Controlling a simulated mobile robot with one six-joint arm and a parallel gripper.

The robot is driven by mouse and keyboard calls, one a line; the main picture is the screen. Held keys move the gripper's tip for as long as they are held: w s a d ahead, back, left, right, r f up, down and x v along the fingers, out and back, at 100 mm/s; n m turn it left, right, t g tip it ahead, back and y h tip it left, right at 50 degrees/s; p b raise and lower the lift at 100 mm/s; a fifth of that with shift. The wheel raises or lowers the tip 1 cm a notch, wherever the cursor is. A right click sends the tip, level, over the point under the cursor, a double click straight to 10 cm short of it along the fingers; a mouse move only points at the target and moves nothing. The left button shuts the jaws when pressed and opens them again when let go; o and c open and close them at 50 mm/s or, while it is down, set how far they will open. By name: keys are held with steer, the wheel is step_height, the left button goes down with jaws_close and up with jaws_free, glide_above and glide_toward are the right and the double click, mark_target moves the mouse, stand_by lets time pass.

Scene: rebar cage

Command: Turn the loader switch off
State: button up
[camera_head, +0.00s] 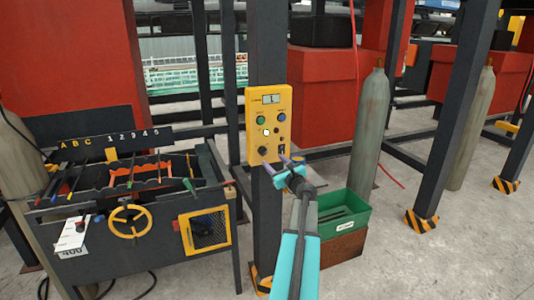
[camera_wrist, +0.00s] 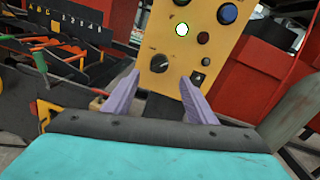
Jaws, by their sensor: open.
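A yellow control panel (camera_head: 254,112) is mounted on a dark post. It carries green and blue buttons, a lit white spot and a small dark red button. Low on its face are a black rotary knob (camera_head: 263,151) and a small black switch (camera_head: 282,149). Both show in the wrist view, the knob (camera_wrist: 160,63) at the centre and the switch (camera_wrist: 197,77) right of it. I cannot read which is the loader switch. My gripper (camera_head: 275,161) is open and empty at the panel's lower edge. In the wrist view its purple fingertips (camera_wrist: 160,77) straddle the knob's position, apparently short of it.
A dark workbench (camera_head: 110,262) with tools and a yellow handwheel stands left of the post. A green crate (camera_head: 345,222) sits on a brown box at right. Grey gas cylinders (camera_head: 370,130) and a slanted dark beam (camera_head: 456,110) stand further right. Floor at far right is clear.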

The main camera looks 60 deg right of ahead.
mark_target(266, 153)
steer(key=shift+p+x, duration=1.5)
steer(key=shift+x, duration=2.95)
steer(key=shift+a, duration=0.1)
steer(key=c, duration=1)
steer(key=shift+s+d+r, duration=0.1)
steer(key=shift+d, duration=0.2)
steer(key=shift+a, duration=0.2)
